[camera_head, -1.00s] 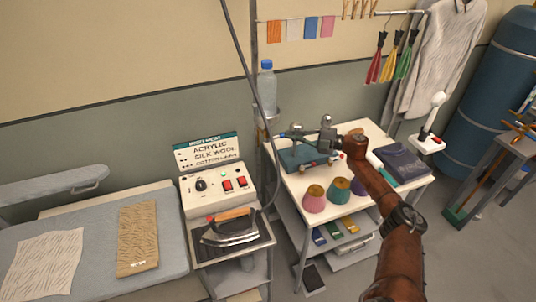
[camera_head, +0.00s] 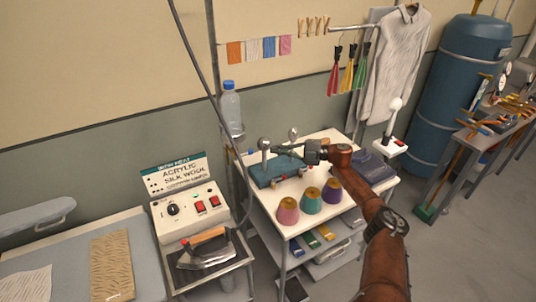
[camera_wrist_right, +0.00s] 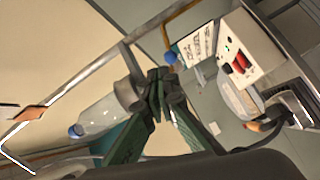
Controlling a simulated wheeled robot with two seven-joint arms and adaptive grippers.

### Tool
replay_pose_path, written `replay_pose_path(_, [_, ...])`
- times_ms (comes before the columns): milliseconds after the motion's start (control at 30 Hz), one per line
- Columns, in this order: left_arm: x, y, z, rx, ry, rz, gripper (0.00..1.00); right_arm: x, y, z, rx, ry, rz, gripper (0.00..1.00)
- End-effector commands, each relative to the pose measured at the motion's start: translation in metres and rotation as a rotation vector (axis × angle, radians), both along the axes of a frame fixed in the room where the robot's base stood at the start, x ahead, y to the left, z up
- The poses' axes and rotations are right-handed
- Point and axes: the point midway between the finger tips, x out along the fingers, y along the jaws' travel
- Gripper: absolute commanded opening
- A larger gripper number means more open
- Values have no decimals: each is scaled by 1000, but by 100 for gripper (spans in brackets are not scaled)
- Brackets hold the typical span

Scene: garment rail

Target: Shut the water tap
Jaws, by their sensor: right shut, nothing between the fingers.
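My right gripper (camera_head: 282,151) reaches in from the right over the white table, close to the blue-green bench device (camera_head: 275,172) with two ball-topped levers. Its fingers are together with nothing between them. In the right wrist view, the green fingers (camera_wrist_right: 152,84) converge in front of a clear bottle (camera_wrist_right: 102,116). A small blue knob (camera_wrist_right: 169,58) shows beyond the fingertips near a brass-coloured pipe (camera_wrist_right: 180,18). I cannot tell whether this is the water tap, and no tap is clear in the head view. My left gripper is not in view.
The bottle (camera_head: 231,108) stands beside an upright post. Several coloured cones (camera_head: 310,200) stand at the table front. An iron (camera_head: 208,250) rests by a control box (camera_head: 190,210). A joystick box (camera_head: 391,144) is right of the table. A blue tank (camera_head: 470,80) stands at right.

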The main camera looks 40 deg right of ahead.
Motion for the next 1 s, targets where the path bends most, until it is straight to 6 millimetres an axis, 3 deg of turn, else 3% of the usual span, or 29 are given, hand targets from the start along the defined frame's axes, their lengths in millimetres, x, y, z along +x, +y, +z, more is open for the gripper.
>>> replay_pose_path(100, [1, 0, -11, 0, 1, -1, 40, -4, -23, 0, -3, -1, -4, 0])
replay_pose_path(300, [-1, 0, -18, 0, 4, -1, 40, -11, -43, 3, -1, -2, -2, 0])
replay_pose_path(1000, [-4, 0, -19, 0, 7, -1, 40, -14, -49, 5, -1, -2, -2, 0])
